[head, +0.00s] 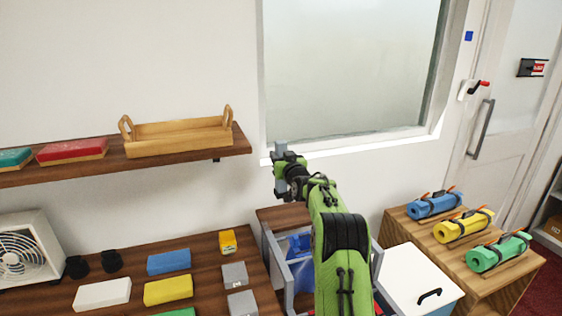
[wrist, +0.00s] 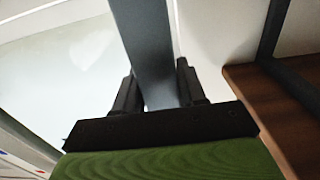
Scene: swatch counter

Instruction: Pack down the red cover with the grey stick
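My gripper (head: 284,170) is raised in front of the wall, below the window. In the wrist view my gripper (wrist: 152,92) has a black finger on each side of a grey stick (wrist: 143,45) and is shut on it. The stick's grey end (head: 280,148) shows above the gripper in the head view. A small patch of red (head: 378,307) shows low beside my arm, at the grey-framed bin (head: 272,262). I cannot tell whether it is the red cover, as my arm hides most of that area. Something blue (head: 300,246) is inside the bin.
A shelf (head: 225,148) at left holds a wooden tray (head: 180,137), a red block (head: 72,150) and a teal block. The counter (head: 205,255) below carries several coloured blocks and a fan (head: 22,255). Right of my arm are a white-lidded box (head: 410,272) and rolled mats (head: 462,225) on wooden stands.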

